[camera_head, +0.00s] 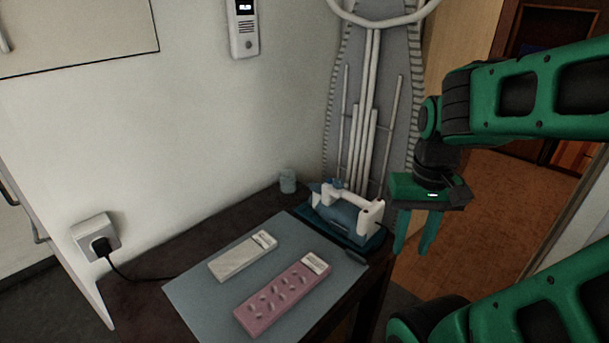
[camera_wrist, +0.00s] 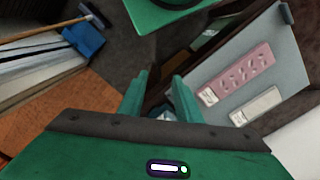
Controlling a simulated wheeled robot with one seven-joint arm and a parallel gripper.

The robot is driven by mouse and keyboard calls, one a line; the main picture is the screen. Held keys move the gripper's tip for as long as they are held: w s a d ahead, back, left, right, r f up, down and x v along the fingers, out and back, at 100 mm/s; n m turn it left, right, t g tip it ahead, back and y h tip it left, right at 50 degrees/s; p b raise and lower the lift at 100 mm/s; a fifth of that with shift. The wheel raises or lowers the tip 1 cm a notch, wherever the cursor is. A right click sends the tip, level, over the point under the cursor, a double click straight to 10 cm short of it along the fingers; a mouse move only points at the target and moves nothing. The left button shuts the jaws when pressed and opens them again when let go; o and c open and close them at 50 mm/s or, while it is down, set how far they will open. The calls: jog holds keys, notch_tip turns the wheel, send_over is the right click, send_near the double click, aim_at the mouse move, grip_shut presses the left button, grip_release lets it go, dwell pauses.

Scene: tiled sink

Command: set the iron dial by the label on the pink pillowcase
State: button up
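The pink pillowcase (camera_head: 282,299) lies folded on the grey-blue mat, with a white label (camera_head: 316,263) at its upper right end. The label's marks are too small to read. The blue and white iron (camera_head: 347,212) sits on a dark teal base at the table's far right corner. Its dial cannot be made out. My gripper (camera_head: 411,252) hangs to the right of the iron, apart from it, fingers down and open with nothing between them. In the wrist view the pillowcase (camera_wrist: 240,74) is right of my fingers (camera_wrist: 158,95), and the iron is mostly hidden.
A white folded cloth (camera_head: 243,256) with a label lies beside the pillowcase on the mat (camera_head: 195,292). A small teal cup (camera_head: 288,181) stands by the wall. An ironing board (camera_head: 372,90) leans behind the iron. A plug and cord (camera_head: 102,246) are at the left. Open floor lies right.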

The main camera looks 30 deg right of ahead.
jog(key=shift+w+d, duration=0.1)
jog(key=shift+d, duration=0.15)
jog(key=o, duration=0.4)
jog(key=shift+s+d+r, duration=0.1)
jog(key=shift+s+r, duration=0.15)
jog(key=shift+s, duration=0.1)
jog(key=shift+c, duration=0.2)
notch_tip(320, 180, up, 3)
jog(key=n, duration=2)
send_over(339, 180)
notch_tip(339, 180, down, 10)
jog(key=shift+s+f, duration=0.1)
jog(key=shift+f, duration=0.05)
